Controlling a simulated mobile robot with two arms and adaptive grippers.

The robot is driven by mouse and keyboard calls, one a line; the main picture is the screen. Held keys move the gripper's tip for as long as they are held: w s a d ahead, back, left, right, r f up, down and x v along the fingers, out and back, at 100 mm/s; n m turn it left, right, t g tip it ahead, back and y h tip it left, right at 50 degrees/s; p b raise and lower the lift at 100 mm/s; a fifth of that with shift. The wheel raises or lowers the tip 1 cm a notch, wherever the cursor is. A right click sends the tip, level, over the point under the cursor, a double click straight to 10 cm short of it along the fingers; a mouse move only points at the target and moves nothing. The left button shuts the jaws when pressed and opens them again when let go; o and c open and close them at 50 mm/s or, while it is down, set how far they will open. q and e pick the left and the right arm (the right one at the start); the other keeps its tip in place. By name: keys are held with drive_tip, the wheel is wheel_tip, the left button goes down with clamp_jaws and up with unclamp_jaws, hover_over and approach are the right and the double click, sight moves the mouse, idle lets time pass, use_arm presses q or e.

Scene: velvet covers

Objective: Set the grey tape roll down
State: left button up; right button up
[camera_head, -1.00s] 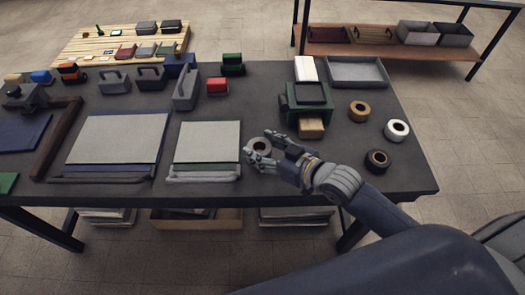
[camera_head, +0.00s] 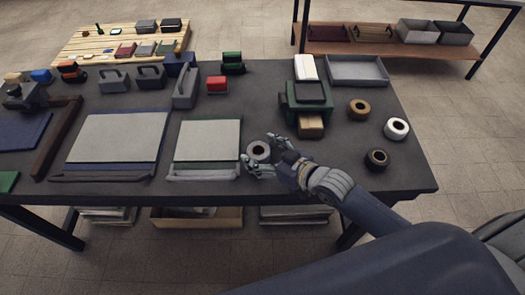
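The grey tape roll (camera_head: 258,151) lies flat on the dark table, just right of the green-edged board with a pale sheet. Its dark centre hole faces up. My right gripper (camera_head: 259,152) reaches in from the right, low over the table. Its fingers are spread to either side of the roll and look open, with the roll between them. Whether a finger still touches the roll is too small to tell. My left gripper is not in view.
A brown roll (camera_head: 359,110), a white roll (camera_head: 396,129) and a black roll (camera_head: 377,160) lie to the right. A green device (camera_head: 306,101) with a tan block stands behind my gripper. A grey tray (camera_head: 357,71) sits at the back right.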

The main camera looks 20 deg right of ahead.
drive_tip(key=shift+r, duration=0.2)
drive_tip(key=shift+s+d, duration=0.1)
drive_tip(key=shift+s, duration=0.15)
drive_tip(key=v, duration=0.9)
drive_tip(key=shift+s+d+r, duration=0.1)
drive_tip(key=shift+s+d, duration=0.1)
drive_tip(key=shift+s, duration=0.15)
drive_tip(key=shift+v, duration=0.85)
